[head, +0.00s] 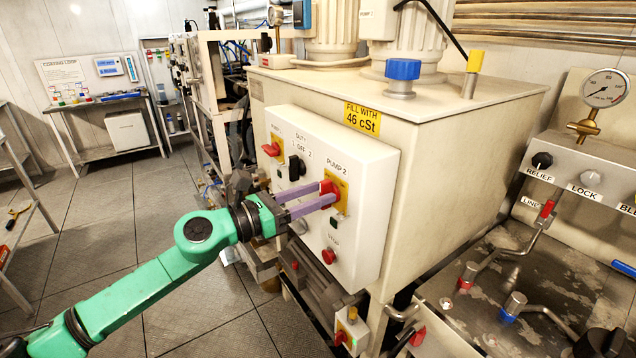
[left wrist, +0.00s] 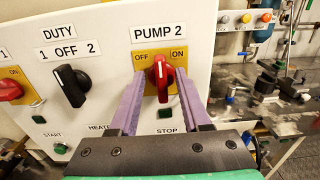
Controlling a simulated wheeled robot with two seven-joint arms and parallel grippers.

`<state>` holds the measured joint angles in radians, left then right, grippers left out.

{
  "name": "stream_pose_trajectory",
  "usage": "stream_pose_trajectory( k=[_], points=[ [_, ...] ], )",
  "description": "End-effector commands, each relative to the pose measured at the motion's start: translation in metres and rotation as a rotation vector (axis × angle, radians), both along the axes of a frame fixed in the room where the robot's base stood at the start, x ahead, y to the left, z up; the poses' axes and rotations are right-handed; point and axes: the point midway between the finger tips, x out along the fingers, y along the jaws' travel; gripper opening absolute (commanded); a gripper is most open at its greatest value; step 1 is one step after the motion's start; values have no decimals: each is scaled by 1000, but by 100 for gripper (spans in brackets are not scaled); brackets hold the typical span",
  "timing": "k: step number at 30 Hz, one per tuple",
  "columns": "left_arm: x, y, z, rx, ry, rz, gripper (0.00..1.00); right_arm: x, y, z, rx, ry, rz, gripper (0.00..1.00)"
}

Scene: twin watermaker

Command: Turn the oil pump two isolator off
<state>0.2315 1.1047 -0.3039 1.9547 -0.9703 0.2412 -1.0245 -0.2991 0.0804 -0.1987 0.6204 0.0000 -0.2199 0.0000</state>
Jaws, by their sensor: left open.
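The oil pump two isolator is a red rotary handle (left wrist: 161,72) on a yellow plate marked OFF at left and ON at right, under the PUMP 2 label (left wrist: 158,32). In the left wrist view its white mark points roughly upward, between the two words. The same red handle shows in the head view (head: 326,187), partly covered by my fingers. My left gripper (head: 328,193) is open, its purple fingers on either side of the handle in the left wrist view (left wrist: 160,80). I cannot tell whether they touch it. My right gripper is not in view.
The white panel (head: 365,235) also carries a black DUTY selector (left wrist: 71,86), the pump one red handle (head: 271,149) and a red stop button (head: 328,256). Pipes and valve levers (head: 515,303) crowd the lower right. Open floor (head: 110,230) lies at left.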

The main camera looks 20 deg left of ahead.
Motion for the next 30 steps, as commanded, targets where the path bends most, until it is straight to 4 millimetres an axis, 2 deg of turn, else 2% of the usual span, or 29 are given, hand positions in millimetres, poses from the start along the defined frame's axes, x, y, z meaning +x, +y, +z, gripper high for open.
stream_pose_trajectory(
  k=[1, 10, 12, 14, 30],
  points=[
    [3, -3, 4, 0, -1, -1, 48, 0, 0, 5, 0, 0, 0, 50],
    [5, -6, -1, 2, 1, -4, 48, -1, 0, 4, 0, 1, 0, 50],
    [5, -6, -1, 2, 1, -4, 21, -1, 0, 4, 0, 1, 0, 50],
    [4, -6, -1, 2, 1, -4, 0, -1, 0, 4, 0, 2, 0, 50],
    [5, -5, -1, -60, 52, -4, 0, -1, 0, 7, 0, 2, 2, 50]
  ],
)
